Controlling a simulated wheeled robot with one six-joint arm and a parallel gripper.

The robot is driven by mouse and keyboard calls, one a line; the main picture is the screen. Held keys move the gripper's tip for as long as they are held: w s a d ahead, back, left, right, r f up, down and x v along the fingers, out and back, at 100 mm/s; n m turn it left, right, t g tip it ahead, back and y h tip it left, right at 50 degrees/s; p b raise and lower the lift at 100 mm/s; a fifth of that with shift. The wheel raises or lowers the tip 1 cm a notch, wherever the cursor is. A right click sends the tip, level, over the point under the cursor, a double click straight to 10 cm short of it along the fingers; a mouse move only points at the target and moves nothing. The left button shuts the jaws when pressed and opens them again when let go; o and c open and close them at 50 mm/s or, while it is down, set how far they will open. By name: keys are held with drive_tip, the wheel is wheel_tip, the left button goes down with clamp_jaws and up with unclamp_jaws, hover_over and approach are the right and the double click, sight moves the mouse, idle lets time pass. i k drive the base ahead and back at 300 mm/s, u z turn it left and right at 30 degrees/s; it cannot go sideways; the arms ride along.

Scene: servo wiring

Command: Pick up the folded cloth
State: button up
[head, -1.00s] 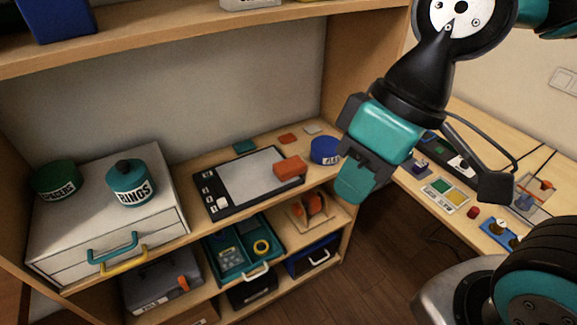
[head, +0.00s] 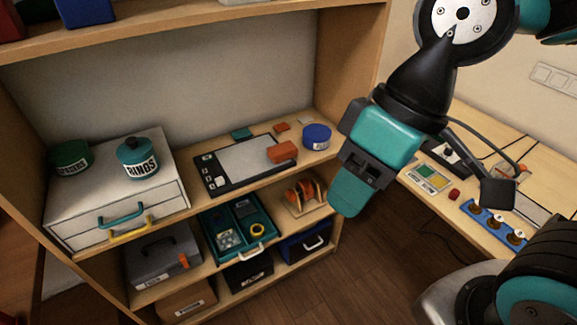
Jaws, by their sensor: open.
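I cannot tell for sure which thing is the folded cloth. An orange, block-like piece (head: 282,152) lies on the right end of a black-framed board with a grey face (head: 237,171), on the shelf top. Small flat squares lie behind the board: a teal one (head: 241,133), an orange one (head: 279,127) and a pale one (head: 297,122). My gripper (head: 350,192) hangs in the air in front of the shelf's right end, pointing down, apart from all these. It is open, with nothing seen in it; its far finger is mostly hidden.
A white drawer unit (head: 160,180) holds a green jar (head: 70,158) and a teal "RINGS" jar (head: 138,158). A blue round tin (head: 316,136) stands right of the board. A workbench (head: 440,225) with parts stands right. An upper shelf (head: 200,30) overhangs.

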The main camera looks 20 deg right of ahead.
sight(279, 153)
drive_tip(key=u, duration=0.35)
drive_tip(key=i, duration=0.85)
drive_tip(key=z, duration=0.5)
